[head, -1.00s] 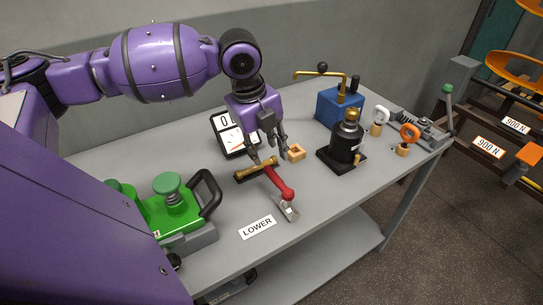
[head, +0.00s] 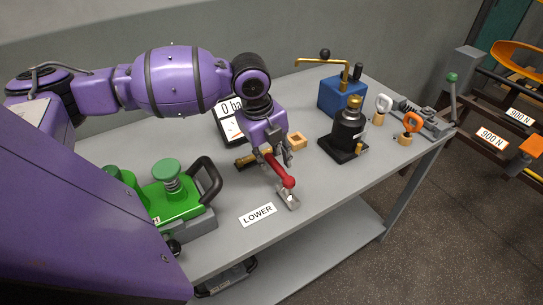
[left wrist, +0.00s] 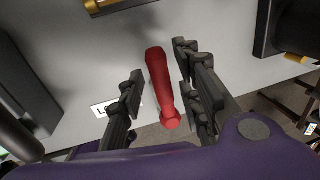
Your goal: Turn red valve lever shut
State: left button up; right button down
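The red valve lever (head: 279,172) slants from the brass valve body (head: 243,161) toward the front right, its round knob end by a small metal bracket (head: 288,198) on the bench. My left gripper (head: 274,158) is over the lever from behind. In the left wrist view the lever (left wrist: 161,82) lies between the two finger pads of the gripper (left wrist: 158,75), with a gap on each side. The fingers are open and straddle it. The purple hand hides part of the valve. My right gripper is not in view.
A "LOWER" label (head: 258,214) lies in front of the lever. A green pump with a black handle (head: 180,196) stands left, a gauge panel (head: 229,124) behind.

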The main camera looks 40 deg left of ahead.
pick_arm(q)
jog(key=c, duration=0.5)
grip_shut()
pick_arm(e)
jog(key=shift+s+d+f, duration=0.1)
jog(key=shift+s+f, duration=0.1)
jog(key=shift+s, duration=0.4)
